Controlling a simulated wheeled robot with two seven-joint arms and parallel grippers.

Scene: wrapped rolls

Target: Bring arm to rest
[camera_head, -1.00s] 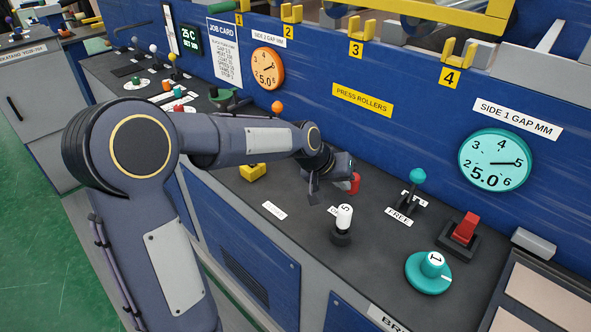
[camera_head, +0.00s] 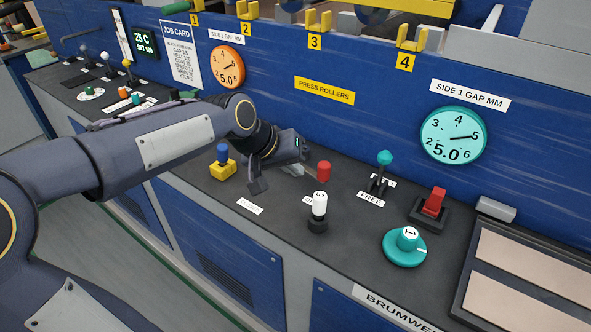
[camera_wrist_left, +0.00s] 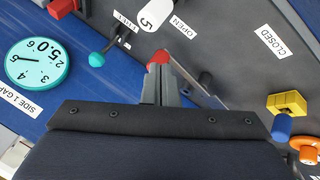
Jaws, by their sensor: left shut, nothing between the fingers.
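My left gripper (camera_head: 297,170) is over the console top, close to the left of a red knob (camera_head: 323,171). Its fingers are shut with nothing between them. In the left wrist view the shut fingers (camera_wrist_left: 161,82) point toward the red knob (camera_wrist_left: 158,59), which shows just beyond their tips. I cannot tell whether they touch it. My left arm reaches in from the left across the console. My right gripper is not in view.
A white-topped knob (camera_head: 319,205) stands in front of the red knob. A blue knob on a yellow block (camera_head: 222,165) is left of the gripper. A teal-topped lever (camera_head: 384,160), red switch (camera_head: 433,202) and teal dial (camera_head: 405,247) are at right. The blue panel rises behind.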

